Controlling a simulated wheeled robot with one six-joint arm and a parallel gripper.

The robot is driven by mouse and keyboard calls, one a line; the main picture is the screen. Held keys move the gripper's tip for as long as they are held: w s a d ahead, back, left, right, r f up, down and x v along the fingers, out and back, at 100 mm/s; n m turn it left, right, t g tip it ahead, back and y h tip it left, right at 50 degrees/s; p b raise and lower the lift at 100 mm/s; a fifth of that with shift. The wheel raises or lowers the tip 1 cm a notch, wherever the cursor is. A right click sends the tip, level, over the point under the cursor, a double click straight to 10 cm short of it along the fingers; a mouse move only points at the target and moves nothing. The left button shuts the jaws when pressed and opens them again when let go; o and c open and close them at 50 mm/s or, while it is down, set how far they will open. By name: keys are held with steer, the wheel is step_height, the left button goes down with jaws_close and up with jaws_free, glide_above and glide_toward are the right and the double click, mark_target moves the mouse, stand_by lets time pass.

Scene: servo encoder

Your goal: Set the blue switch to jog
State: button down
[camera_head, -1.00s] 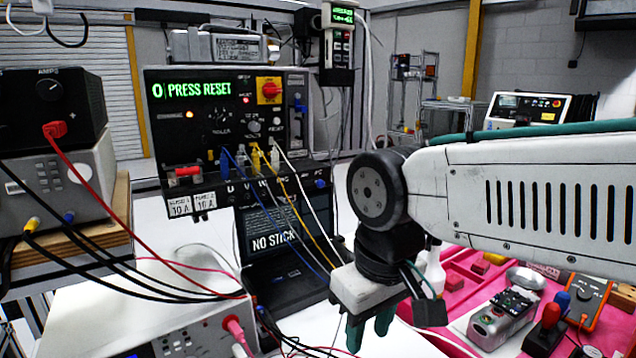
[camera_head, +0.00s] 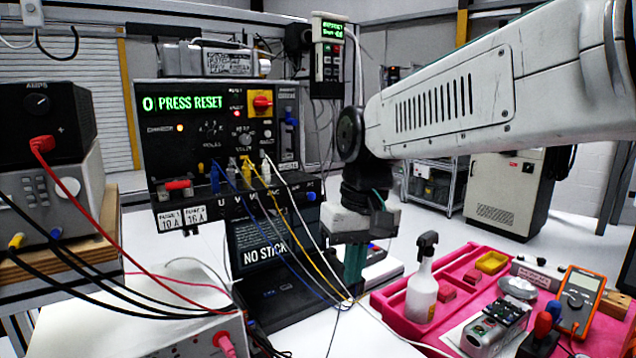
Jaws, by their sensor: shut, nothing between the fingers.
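The black control panel (camera_head: 215,135) stands at the back, left of centre, with a green display reading "PRESS RESET". A small blue switch lever (camera_head: 290,118) shows on the narrow module at the panel's right side. Its labels and exact setting are too small to read. My gripper (camera_head: 354,268) points down, right of the panel and below the level of the blue switch. Its green fingers are together and empty, apart from the panel in the picture.
Blue, yellow and white cables (camera_head: 285,225) hang from the panel's lower edge, left of my gripper. A black laptop-like device (camera_head: 270,250) sits below the panel. A spray bottle (camera_head: 423,285) and pink tray (camera_head: 395,305) are at right. A handheld pendant (camera_head: 328,60) hangs above.

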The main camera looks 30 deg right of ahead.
steer(key=w+d+r+n+t+y, duration=0.1)
steer(key=w+d+r, duration=0.6)
steer(key=w+r, duration=0.2)
steer(key=w+d+r+n+t+y, duration=0.1)
steer(key=w+d+r+t, duration=0.1)
steer(key=w+d+r, duration=0.5)
step_height(320, 180, up, 3)
steer(key=shift+w+d+r, duration=0.2)
steer(key=shift+w, duration=1.05)
glide_toward(310, 195)
steer(key=w+d+f, duration=0.2)
steer(key=d+f, duration=0.1)
steer(key=a+f, duration=0.2)
steer(key=f, duration=0.1)
steer(key=shift+w+a, duration=0.25)
steer(key=shift+w, duration=0.05)
